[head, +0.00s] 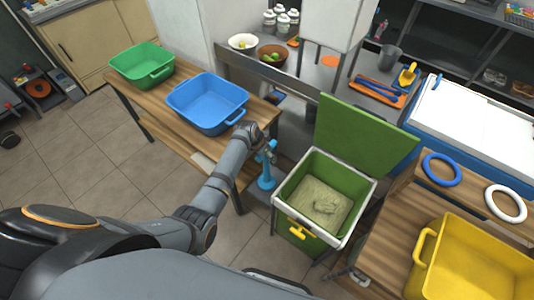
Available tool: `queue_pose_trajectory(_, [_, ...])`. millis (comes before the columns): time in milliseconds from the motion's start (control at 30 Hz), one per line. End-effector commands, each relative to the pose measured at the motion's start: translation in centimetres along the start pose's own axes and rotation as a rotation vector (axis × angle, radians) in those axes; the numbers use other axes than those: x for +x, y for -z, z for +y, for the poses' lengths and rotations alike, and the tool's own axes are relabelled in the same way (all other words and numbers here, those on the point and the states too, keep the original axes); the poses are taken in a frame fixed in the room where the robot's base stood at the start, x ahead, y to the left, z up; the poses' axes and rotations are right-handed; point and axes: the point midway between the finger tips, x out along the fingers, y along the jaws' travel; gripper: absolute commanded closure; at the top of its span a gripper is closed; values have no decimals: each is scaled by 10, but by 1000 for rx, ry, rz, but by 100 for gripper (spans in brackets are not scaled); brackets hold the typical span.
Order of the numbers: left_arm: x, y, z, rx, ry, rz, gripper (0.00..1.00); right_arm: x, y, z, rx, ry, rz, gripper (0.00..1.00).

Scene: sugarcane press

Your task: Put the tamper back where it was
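The blue tamper (266,178) is upright beside the left side of the green bin (338,237), its wide round foot downward. My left gripper (267,150) is at the top of the tamper and appears shut on its handle. The small size hides the exact finger contact. I cannot tell whether the tamper's foot touches anything below. The green bin is open, its lid raised at the back, with a pale fibrous mass inside.
A wooden table with a blue tub (207,103) and a green tub (142,65) stands at the left. A yellow crate (470,262), a blue ring (441,169) and a white ring (506,203) are on the right table.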

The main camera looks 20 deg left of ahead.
Motion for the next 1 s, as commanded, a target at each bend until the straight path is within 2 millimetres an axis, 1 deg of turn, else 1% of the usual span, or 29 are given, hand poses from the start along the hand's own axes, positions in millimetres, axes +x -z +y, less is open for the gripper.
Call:
queue_pose_trajectory(233, [0,0,0,0,0,0,47,0,0,0,0,0,0,28])
queue_pose_trajectory(333, [-7,1,0,0,0,0,47,-2,0,0,0,0,-1,28])
queue_pose_trajectory(367, [-11,2,0,0,1,1,47,-3,0,0,0,0,-1,28])
queue_pose_trajectory(467, [-32,2,-1,1,2,2,47,-6,0,0,0,1,-1,28])
queue_pose_trajectory(600, [-68,1,0,1,3,1,47,-8,0,0,1,1,-1,28])
queue_pose_trajectory(733, [-96,1,0,1,2,1,47,-8,0,-2,1,3,-1,28])
queue_pose_trajectory(800, [-107,1,-1,1,1,1,47,-8,0,-2,1,3,-1,28])
queue_pose_trajectory(900, [-118,1,0,1,1,0,47,-8,0,-2,1,4,-1,28])
queue_pose_trajectory(1000, [-122,1,0,0,0,-1,47,-8,0,-2,1,3,-1,28])
